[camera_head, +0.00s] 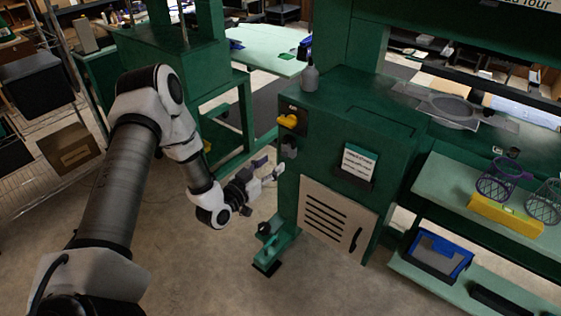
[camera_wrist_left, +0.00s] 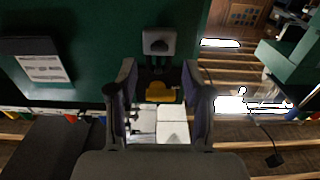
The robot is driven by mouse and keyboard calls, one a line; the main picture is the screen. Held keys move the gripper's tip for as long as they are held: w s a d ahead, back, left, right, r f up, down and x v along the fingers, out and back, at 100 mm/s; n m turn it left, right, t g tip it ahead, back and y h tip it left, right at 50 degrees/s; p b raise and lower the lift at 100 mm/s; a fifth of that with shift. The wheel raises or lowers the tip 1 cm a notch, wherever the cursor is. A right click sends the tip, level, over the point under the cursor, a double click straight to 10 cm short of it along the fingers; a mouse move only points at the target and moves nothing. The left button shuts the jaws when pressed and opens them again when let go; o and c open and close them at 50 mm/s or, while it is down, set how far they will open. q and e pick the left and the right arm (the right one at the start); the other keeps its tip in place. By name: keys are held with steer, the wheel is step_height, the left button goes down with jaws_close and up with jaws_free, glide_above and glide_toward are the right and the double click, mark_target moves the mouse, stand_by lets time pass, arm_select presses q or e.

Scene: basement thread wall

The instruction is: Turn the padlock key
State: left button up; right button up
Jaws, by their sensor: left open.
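The green cabinet (camera_head: 345,115) has a yellow part (camera_head: 290,121) on a black plate near its upper left corner. A small grey block (camera_head: 289,148) sits just below it. I cannot tell for sure which of them is the padlock, and no key can be made out. My left gripper (camera_head: 271,172) is open, left of and below these parts. In the left wrist view, the yellow part (camera_wrist_left: 161,91) shows between the fingers of my left gripper (camera_wrist_left: 160,100), apart from them. The grey block (camera_wrist_left: 158,41) shows above it there. My right gripper is not in view.
A printed card (camera_head: 358,163) in a dark holder is on the cabinet front, right of the yellow part. A grey bottle (camera_head: 310,75) stands on the cabinet top. A green pedal (camera_head: 268,257) stands by its foot. Open concrete floor lies left of the cabinet.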

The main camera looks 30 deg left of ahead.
mark_target(283, 155)
arm_select(q)
steer(key=w, duration=0.4)
steer(key=shift+w+d, duration=0.15)
steer(key=shift+d, duration=0.15)
steer(key=shift+w+a+f, duration=0.1)
steer(key=shift+w, duration=0.15)
steer(key=shift+s, duration=0.1)
steer(key=c, duration=0.4)
jaws_close()
